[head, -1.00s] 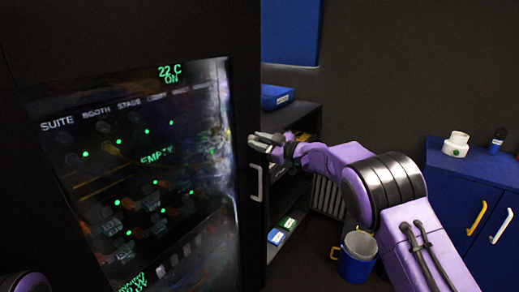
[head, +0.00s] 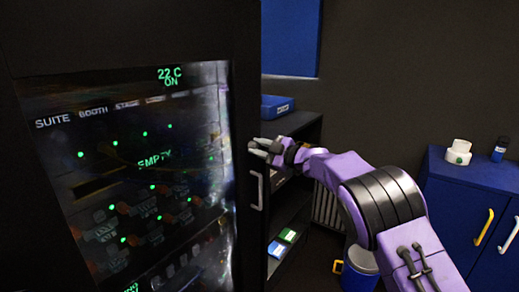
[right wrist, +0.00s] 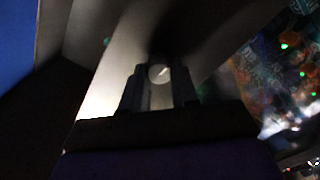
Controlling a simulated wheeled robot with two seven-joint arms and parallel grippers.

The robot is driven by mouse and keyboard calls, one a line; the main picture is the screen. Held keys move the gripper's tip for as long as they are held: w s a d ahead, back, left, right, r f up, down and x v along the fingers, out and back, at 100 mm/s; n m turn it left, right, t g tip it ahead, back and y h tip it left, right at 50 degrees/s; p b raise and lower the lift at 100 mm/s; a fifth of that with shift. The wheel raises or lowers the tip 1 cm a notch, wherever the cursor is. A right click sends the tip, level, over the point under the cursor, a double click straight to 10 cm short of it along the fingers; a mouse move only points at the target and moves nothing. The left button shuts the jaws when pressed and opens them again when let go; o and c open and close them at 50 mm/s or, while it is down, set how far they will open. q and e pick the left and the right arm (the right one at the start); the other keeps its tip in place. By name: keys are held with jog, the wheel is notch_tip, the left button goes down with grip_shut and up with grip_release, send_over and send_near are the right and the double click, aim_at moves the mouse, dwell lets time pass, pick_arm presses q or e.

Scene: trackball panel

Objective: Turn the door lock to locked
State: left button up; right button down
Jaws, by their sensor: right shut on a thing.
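The dark cabinet door (head: 243,235) with a glass panel (head: 70,235) fills the left of the head view. My right gripper (head: 258,148) is at the door's right edge, above the pale vertical handle (head: 257,190). The door lock shows in the right wrist view as a small round knob (right wrist: 158,73) between my right fingertips (right wrist: 157,85). The gripper is shut on it. The fingers hide most of the lock in the head view, and I cannot read its setting. My left gripper is not in view.
A shelf unit (head: 303,125) with a blue bin (head: 272,107) stands right of the door. A blue cabinet (head: 470,205) carries a white object (head: 459,152) and a small dark jar (head: 500,148). A blue bucket (head: 360,272) stands on the floor.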

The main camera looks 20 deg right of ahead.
jog(key=c, duration=0.9)
grip_release()
jog(key=shift+o, duration=0.2)
jog(key=b+v, duration=0.2)
jog(key=v, duration=0.8)
jog(key=shift+d, duration=0.2)
jog(key=shift+s, duration=0.15)
